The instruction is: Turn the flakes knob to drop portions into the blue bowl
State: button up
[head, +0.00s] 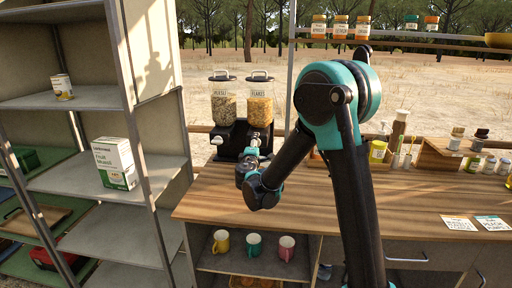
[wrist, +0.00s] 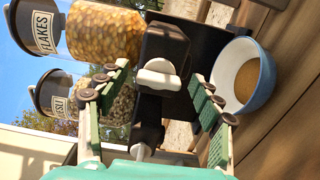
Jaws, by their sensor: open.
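The flakes dispenser (head: 259,108) stands at the back left of the counter, a clear container of golden flakes on a black base. In the wrist view it lies sideways, with its FLAKES label (wrist: 42,32) at upper left. Its pale knob (wrist: 157,78) is on the black housing below the container. My gripper (wrist: 161,82) is open, its green-padded fingers on either side of the knob; I cannot tell whether they touch it. The blue bowl (wrist: 262,88) shows at right, with a brown layer inside. In the head view my gripper (head: 254,149) is at the dispenser's front; the bowl cannot be made out.
The muesli dispenser (head: 222,106) stands close beside, on the left. Its knob (wrist: 141,151) shows low in the wrist view. Jars and a wooden rack (head: 455,155) stand to the right. Shelving (head: 75,187) stands at left. The counter's middle (head: 410,205) is mostly clear.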

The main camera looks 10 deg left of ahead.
jog(key=s, duration=1.2)
jog(key=shift+a, duration=0.2)
jog(key=c, duration=0.4)
jog(key=shift+s+r+n, duration=0.1)
jog(key=shift+s+n, duration=0.15)
jog(key=shift+n, duration=0.55)
jog(key=c, duration=0.3)
jog(key=shift+s+a+r+n, duration=0.15)
jog(key=shift+s+n, duration=0.1)
jog(key=shift+n, duration=0.65)
jog(key=shift+c, duration=0.6)
jog(key=s+r+n, duration=0.2)
jog(key=s+n, duration=0.2)
jog(key=n, duration=1.1)
jog(key=w, duration=1.7)
jog(key=shift+d, duration=0.2)
